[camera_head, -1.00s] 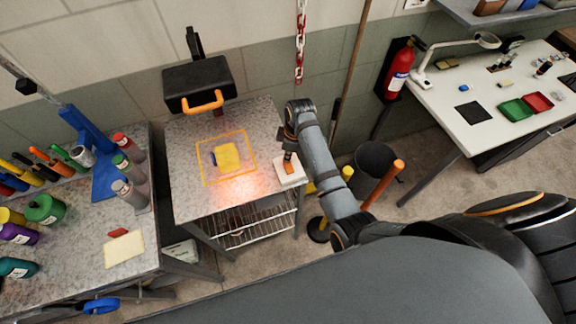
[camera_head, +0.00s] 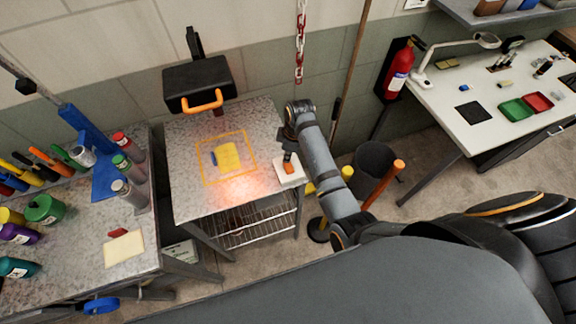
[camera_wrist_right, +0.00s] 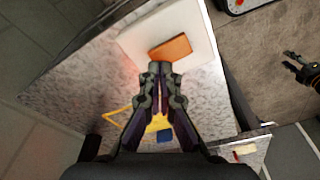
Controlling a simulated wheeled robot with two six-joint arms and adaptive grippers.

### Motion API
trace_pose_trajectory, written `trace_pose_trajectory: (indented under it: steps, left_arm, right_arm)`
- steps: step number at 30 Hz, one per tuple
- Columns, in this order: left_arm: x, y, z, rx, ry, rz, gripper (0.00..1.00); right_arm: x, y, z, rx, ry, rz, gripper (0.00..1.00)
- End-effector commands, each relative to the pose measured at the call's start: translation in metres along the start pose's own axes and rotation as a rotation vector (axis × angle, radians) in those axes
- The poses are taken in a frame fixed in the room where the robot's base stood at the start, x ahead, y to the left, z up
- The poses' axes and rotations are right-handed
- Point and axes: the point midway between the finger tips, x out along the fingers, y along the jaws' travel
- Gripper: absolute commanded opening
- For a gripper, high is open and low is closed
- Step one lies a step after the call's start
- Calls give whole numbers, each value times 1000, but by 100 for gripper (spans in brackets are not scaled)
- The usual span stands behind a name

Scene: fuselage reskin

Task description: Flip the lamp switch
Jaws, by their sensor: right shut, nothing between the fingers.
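The switch is a white box (camera_head: 291,174) with an orange rocker (camera_head: 289,168) at the right edge of the speckled bench. In the right wrist view the white box (camera_wrist_right: 205,38) and the orange rocker (camera_wrist_right: 170,49) lie just beyond my fingertips. My right gripper (camera_head: 288,154) is shut and empty, at the rocker's near side in the wrist view (camera_wrist_right: 160,72); I cannot tell whether it touches. The black lamp (camera_head: 192,82) with an orange handle hangs over the bench's back. A red-orange glow lies on the bench front.
A yellow piece (camera_head: 228,157) lies inside an orange outline on the bench (camera_head: 185,200). Bottles and tools fill the left bench (camera_head: 60,260). A dark bin (camera_head: 375,162) and an orange-topped post (camera_head: 384,185) stand right of my forearm.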

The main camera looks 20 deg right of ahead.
Motion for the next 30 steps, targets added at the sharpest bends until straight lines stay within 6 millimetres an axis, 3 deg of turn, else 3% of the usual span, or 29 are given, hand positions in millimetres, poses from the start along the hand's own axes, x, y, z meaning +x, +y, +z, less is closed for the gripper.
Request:
trace_pose_trajectory:
  steps: [30]
  left_arm:
    - [6, 1, 0, 0, 0, 0, 40]
  right_arm:
    - [16, 0, 3, 0, -1, -1, 0]
